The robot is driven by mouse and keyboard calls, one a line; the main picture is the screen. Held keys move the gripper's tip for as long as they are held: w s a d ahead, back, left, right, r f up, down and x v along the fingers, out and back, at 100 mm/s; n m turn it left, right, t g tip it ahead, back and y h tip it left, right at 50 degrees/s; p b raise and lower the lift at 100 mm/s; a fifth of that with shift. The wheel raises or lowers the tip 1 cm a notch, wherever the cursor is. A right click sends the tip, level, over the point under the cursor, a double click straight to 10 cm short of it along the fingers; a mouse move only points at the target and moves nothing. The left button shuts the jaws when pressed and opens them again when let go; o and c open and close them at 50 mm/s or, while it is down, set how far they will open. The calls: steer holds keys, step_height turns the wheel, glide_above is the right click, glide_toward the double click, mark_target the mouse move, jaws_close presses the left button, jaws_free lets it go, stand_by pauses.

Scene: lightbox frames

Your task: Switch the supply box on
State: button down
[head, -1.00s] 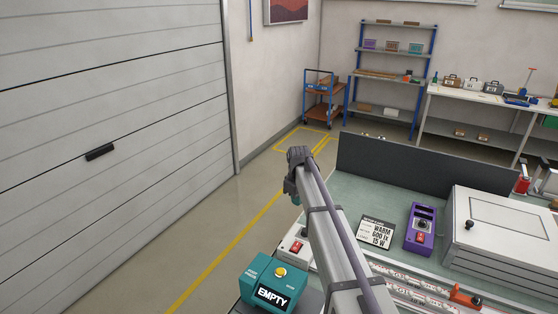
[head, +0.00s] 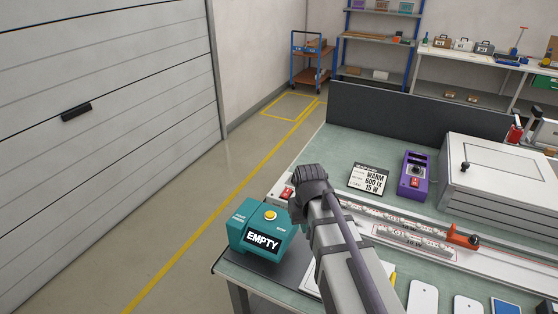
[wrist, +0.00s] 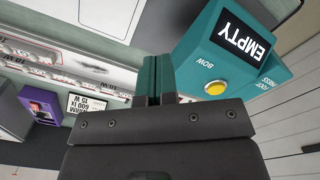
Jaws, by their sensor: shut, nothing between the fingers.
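A purple box (head: 415,176) with a red rocker switch and a dark knob stands on the bench; it also shows at the left in the wrist view (wrist: 40,105). A small pale box with a red switch (head: 287,193) sits at the bench's left edge, partly hidden by my arm. I cannot tell which of the two is the supply box, or how either switch is set. My gripper's teal fingers (wrist: 158,78) are together and empty in the wrist view, near the teal box. My arm hides them in the head view.
The teal box (head: 232,232) with a yellow button reads EMPTY at the bench's front left corner. A sign card (head: 369,180) reads WARM 600 lx 15 W. A scaled rail with an orange clamp (head: 462,237) and a white cabinet (head: 500,185) lie to the right.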

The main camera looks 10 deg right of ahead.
steer(key=w+r+n+p, duration=0.25)
steer(key=w+n, duration=0.25)
steer(key=w, duration=1.7)
steer(key=n+t, duration=0.1)
steer(key=n, duration=0.4)
glide_toward(289, 190)
steer(key=shift+h, duration=0.4)
steer(key=f+b, duration=0.2)
steer(key=b, duration=0.3)
steer(key=f+b, duration=0.3)
steer(key=b, duration=0.2)
steer(key=w+f+b, duration=0.1)
steer(key=f+b, duration=0.1)
steer(key=b, duration=0.3)
steer(key=shift+a+f, duration=0.1)
steer(key=shift+f, duration=0.2)
steer(key=shift+r, duration=0.1)
steer(key=shift+w+f+g+y+b, duration=0.25)
steer(key=shift+f+g+y+b, duration=0.15)
steer(key=shift+f+b, duration=0.25)
steer(key=shift+s+r, duration=0.25)
